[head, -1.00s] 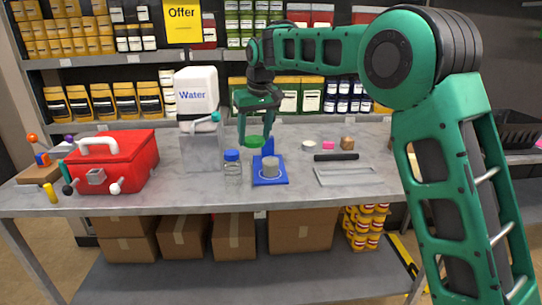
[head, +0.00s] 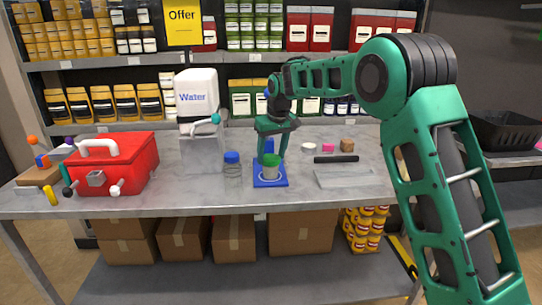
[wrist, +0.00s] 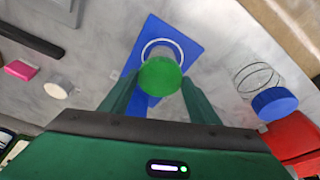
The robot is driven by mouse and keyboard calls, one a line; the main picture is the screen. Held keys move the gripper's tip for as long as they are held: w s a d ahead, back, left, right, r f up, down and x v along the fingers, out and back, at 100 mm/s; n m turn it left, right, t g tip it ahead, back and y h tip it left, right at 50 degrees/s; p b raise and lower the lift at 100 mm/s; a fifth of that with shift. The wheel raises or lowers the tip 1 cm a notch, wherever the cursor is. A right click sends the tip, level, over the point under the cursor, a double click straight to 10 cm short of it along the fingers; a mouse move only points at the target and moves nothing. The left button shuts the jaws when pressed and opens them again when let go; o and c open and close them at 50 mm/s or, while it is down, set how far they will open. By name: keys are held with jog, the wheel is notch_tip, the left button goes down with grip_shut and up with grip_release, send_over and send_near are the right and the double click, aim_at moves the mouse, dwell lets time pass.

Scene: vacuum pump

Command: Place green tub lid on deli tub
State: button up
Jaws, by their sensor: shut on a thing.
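The green tub lid (head: 272,160) is held between the fingers of my gripper (head: 271,157), which is shut on it. In the head view the lid is right at the top of the grey deli tub (head: 271,172). I cannot tell whether the lid touches the tub rim. The tub stands upright on the blue mat (head: 270,183) with a white ring mark. In the wrist view the green lid (wrist: 160,77) covers the tub, and part of the white ring shows behind it on the blue mat (wrist: 185,35).
A clear jar with a blue lid (head: 232,158) stands just left of the mat. A red case (head: 115,170) and a water dispenser (head: 198,95) are further left. Small items (head: 328,148) sit at the back right.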

aim_at(276, 166)
jog(key=o, duration=1)
jog(key=v, duration=1.2)
